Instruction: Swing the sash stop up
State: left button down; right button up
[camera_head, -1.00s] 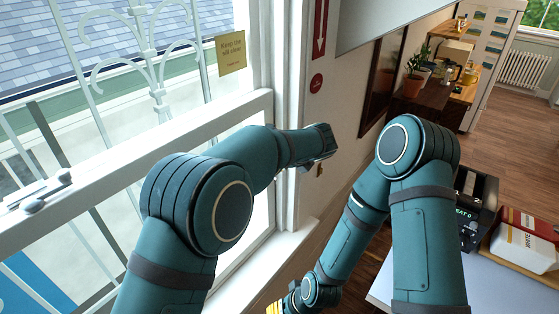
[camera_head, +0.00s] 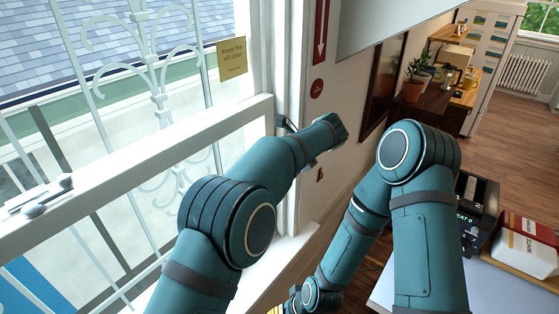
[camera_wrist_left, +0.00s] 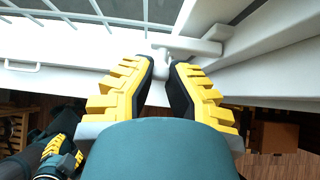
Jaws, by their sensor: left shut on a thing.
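The sash stop (camera_wrist_left: 197,46), a short pale bar with a rounded end, sits on the white window frame in the left wrist view. My left gripper (camera_wrist_left: 161,62) has its yellow, black-padded fingers shut at the bar's rounded end; the exact contact is hidden between the fingertips. In the head view the left arm reaches to the window's right jamb, and dark finger parts (camera_head: 284,124) show beside it; the stop is hidden there. My right gripper (camera_wrist_left: 62,150) hangs low at the left of the wrist view, its fingertips unclear.
The white sash rail (camera_head: 150,150) carries a grey latch (camera_head: 40,198) at left. A yellow note (camera_head: 232,59) is on the pane. Wooden floor is open behind.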

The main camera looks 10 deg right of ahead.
pick_arm(q)
jog(key=c, duration=0.9)
grip_release()
jog(key=shift+w+a, duration=0.15)
jog(key=shift+o, duration=0.2)
jog(key=v, duration=1.2)
